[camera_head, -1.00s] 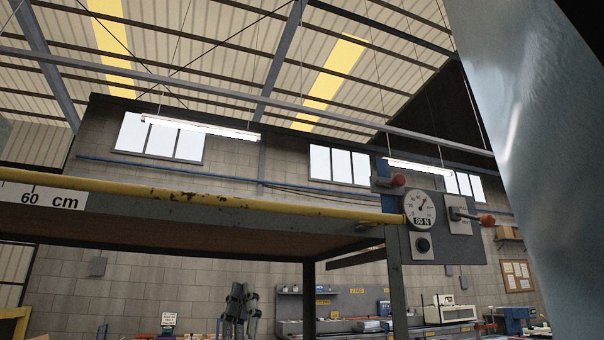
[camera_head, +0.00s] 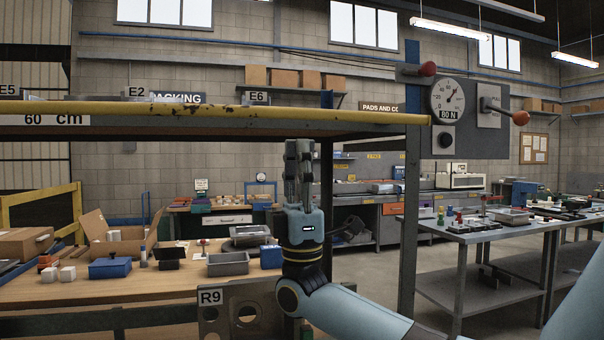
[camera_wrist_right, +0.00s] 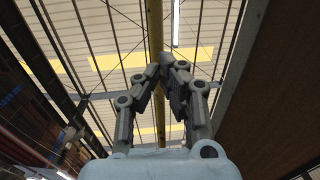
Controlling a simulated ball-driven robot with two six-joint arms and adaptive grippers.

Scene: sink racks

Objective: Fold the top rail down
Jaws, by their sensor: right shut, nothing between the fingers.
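The yellow top rail (camera_head: 200,109), with worn paint, runs level across the upper left of the head view, along the front edge of a shelf. Its right end meets a grey panel (camera_head: 470,120) with a dial reading 80 N. My right gripper (camera_head: 299,145) points up, its fingers shut and empty. Its tips sit just below the rail in the picture; I cannot tell the gap in depth. In the right wrist view the shut fingers (camera_wrist_right: 177,66) point up beside a yellow bar (camera_wrist_right: 155,35), which looks like the rail. My left gripper is not in view.
Red-knobbed levers (camera_head: 520,117) stick out of the panel. A dark post (camera_head: 409,220) stands right of my gripper. Below is a wooden bench (camera_head: 110,290) with an open cardboard box (camera_head: 110,235) and trays. A plate marked R9 (camera_head: 243,312) is near my forearm.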

